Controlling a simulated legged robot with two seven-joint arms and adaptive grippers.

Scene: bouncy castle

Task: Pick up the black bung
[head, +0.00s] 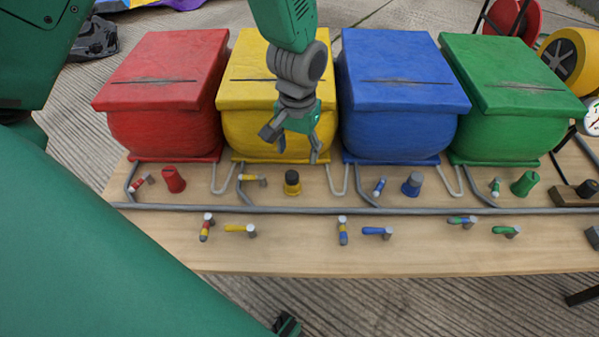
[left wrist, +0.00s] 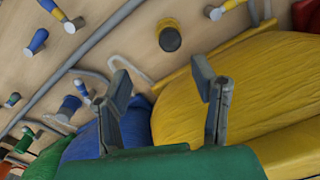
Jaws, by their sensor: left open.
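A short stopper with a black top and a yellow base (head: 292,183) stands upright on the wooden table in front of the yellow box. It also shows in the left wrist view (left wrist: 169,36), beyond my fingertips. A small dark round piece (head: 587,188) sits by a brown block at the table's right end. I cannot tell for sure which of these is the black bung. My left gripper (head: 299,151) is open and empty, above and behind the yellow-based stopper, in front of the yellow box. In the left wrist view its fingers (left wrist: 160,85) are spread wide. My right gripper is not in view.
Red (head: 167,85), yellow (head: 245,90), blue (head: 402,85) and green (head: 510,90) boxes line the table's back. Red (head: 174,180), blue (head: 412,184) and green (head: 525,184) stoppers stand in front. Small coloured taps and a grey pipe (head: 300,210) cross the table (head: 300,258).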

